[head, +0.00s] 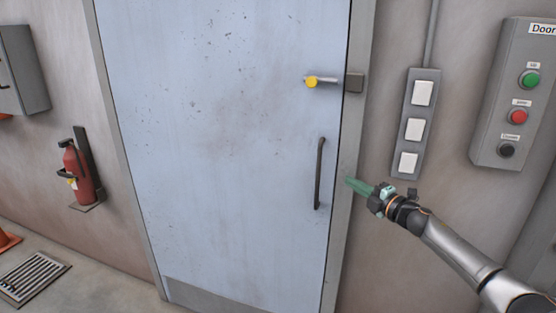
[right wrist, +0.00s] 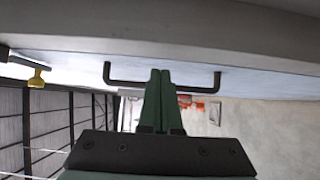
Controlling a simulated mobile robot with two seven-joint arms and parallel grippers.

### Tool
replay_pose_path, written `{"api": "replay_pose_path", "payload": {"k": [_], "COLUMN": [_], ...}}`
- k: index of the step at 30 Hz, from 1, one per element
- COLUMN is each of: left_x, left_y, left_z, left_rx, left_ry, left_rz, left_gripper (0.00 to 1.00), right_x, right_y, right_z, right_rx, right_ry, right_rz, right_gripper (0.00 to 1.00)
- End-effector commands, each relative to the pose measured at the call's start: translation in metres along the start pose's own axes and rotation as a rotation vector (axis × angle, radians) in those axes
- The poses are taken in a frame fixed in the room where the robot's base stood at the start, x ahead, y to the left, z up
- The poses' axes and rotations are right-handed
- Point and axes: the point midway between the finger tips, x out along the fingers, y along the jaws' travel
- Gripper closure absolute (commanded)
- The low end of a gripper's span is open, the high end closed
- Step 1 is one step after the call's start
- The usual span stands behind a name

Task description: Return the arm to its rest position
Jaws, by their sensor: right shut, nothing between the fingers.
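My right gripper (head: 350,181) shows at the right of the head view, in front of the door frame, just right of the dark door handle (head: 319,174). Its green fingers are together and hold nothing. In the right wrist view the shut fingers (right wrist: 160,75) point toward the handle (right wrist: 120,84), which shows beyond their tips. I cannot tell the exact gap, but in the head view they look apart. My right arm reaches in from the lower right. My left gripper is not in view.
The light blue door (head: 230,140) looks closed, with a yellow-knobbed latch (head: 312,82) near its right edge. A switch panel (head: 400,150) and a button box (head: 490,130) are on the wall at right. A fire extinguisher (head: 78,172) hangs at left, above a floor grate (head: 32,277).

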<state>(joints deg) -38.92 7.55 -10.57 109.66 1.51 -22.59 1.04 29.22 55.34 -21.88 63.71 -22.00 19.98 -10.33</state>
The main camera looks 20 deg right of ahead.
Motion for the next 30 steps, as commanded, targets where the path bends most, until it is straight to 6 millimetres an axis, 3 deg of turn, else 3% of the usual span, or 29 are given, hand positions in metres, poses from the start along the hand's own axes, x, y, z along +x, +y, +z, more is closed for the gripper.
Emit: {"api": "replay_pose_path", "payload": {"k": [4,7,11,14,17,21,25,30], "left_x": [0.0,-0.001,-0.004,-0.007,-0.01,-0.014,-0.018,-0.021], "left_y": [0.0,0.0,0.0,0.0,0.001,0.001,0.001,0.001], "left_z": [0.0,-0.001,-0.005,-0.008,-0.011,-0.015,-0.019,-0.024], "left_rx": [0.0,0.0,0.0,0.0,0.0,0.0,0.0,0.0], "left_ry": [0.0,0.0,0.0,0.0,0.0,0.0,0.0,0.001], "left_rz": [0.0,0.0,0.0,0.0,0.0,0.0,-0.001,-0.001], "left_gripper": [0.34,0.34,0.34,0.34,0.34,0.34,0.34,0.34], "right_x": [0.0,0.001,-0.005,-0.022,-0.051,-0.106,-0.168,-0.24], "right_y": [-0.004,-0.024,-0.08,-0.134,-0.182,-0.237,-0.271,-0.29], "right_z": [-0.004,-0.021,-0.072,-0.124,-0.176,-0.247,-0.304,-0.357], "right_rx": [0.007,0.055,0.21,0.383,0.57,0.846,1.096,1.358], "right_ry": [0.004,0.013,0.025,0.014,-0.018,-0.106,-0.227,-0.403], "right_rz": [-0.004,-0.022,-0.078,-0.143,-0.215,-0.331,-0.44,-0.558], "right_gripper": [1.0,1.0,1.0,1.0,1.0,1.0,1.0,1.0]}}
